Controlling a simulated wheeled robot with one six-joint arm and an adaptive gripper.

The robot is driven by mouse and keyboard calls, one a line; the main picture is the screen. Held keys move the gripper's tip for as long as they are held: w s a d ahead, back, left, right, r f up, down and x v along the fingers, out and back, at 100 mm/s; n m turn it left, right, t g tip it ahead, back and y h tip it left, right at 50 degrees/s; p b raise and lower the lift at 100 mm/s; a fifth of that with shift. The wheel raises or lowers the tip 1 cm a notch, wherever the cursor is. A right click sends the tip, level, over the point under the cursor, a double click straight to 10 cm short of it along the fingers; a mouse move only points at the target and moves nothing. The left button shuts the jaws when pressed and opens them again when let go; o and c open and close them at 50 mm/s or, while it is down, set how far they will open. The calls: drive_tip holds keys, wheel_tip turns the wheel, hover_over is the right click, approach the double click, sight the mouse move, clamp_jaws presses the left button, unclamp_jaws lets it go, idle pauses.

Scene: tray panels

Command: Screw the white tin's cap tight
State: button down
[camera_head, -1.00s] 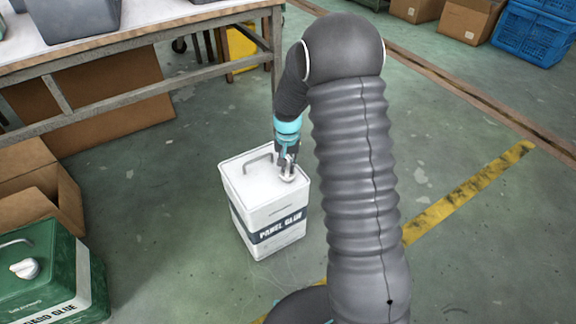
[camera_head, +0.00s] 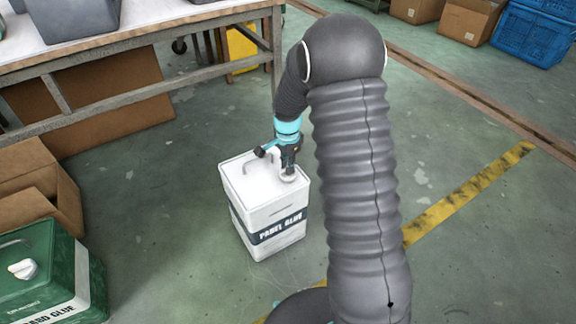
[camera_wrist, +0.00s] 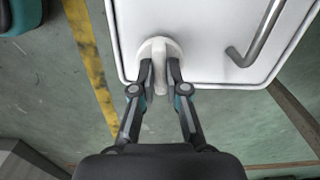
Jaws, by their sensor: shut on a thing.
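The white tin (camera_head: 263,222), with a dark band reading "PANEL GLUE", stands upright on the floor in the head view. Its white top also fills the upper part of the wrist view (camera_wrist: 200,70). The white cap (camera_wrist: 158,50) is round with a raised grip bar and sits near the edge of the tin's top. My gripper (camera_wrist: 160,78) is over the cap, its two fingers on either side of the grip bar and shut on it. In the head view my gripper (camera_head: 288,170) hides most of the cap. The tin's metal handle (camera_wrist: 255,40) lies to the right of the cap.
A green tin (camera_head: 60,275) with a white cap stands at the lower left. Cardboard boxes (camera_head: 35,185) and a workbench (camera_head: 150,35) are behind and left. A yellow floor line (camera_head: 465,197) runs at the right. Floor around the white tin is clear.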

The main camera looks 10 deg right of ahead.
drive_tip(key=shift+m, duration=0.5)
drive_tip(key=c, duration=1.2)
unclamp_jaws()
drive_tip(key=shift+r, duration=0.1)
wheel_tip(320, 180, up, 12)
drive_tip(key=shift+f, duration=0.1)
